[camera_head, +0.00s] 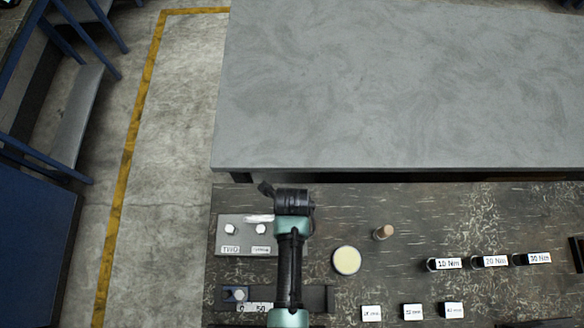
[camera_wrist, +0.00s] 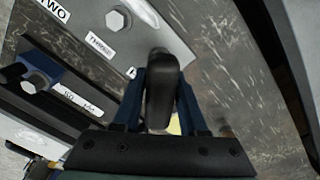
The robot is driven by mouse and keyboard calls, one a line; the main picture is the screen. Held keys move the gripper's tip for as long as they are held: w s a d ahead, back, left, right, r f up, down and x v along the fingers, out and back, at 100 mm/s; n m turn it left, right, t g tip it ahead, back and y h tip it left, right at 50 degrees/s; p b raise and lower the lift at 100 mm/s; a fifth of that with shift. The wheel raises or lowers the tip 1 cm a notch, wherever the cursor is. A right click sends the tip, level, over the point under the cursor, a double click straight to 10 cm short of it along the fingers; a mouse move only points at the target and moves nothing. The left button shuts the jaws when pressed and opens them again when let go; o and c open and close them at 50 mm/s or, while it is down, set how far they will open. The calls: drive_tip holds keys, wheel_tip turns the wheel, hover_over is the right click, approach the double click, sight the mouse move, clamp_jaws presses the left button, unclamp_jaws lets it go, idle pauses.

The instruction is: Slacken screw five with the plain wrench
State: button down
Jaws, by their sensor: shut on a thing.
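In the wrist view, my gripper (camera_wrist: 160,88) has its two blue fingers closed on a dark, rounded bar (camera_wrist: 163,72), seen nearly end-on. It may be the plain wrench's handle, but its jaw end is hidden. Beside it is a grey plate (camera_wrist: 150,40) with a hex screw (camera_wrist: 117,20) and labels reading TWO and THREE. Another hex screw (camera_wrist: 38,78) sits in a blue block at left. No label reading five is legible, so I cannot tell which screw is five. In the head view, my arm hides the gripper's fingers and part of the plate (camera_head: 225,220).
On the dark bench stand a pale yellow round piece (camera_head: 346,260), a small brown-topped peg (camera_head: 383,232) and black cylinders labelled 10 Nm (camera_head: 447,264), 20 Nm (camera_head: 490,261) and 30 Nm (camera_head: 533,259). Small white labels line the front. The grey table (camera_head: 400,85) behind is bare.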

drive_tip(key=n+p, duration=0.1)
drive_tip(key=n, duration=0.3)
idle(0.3)
drive_tip(key=shift+r+n+p, duration=0.1)
drive_tip(key=shift+n+p, duration=0.2)
drive_tip(key=shift+n, duration=1.7)
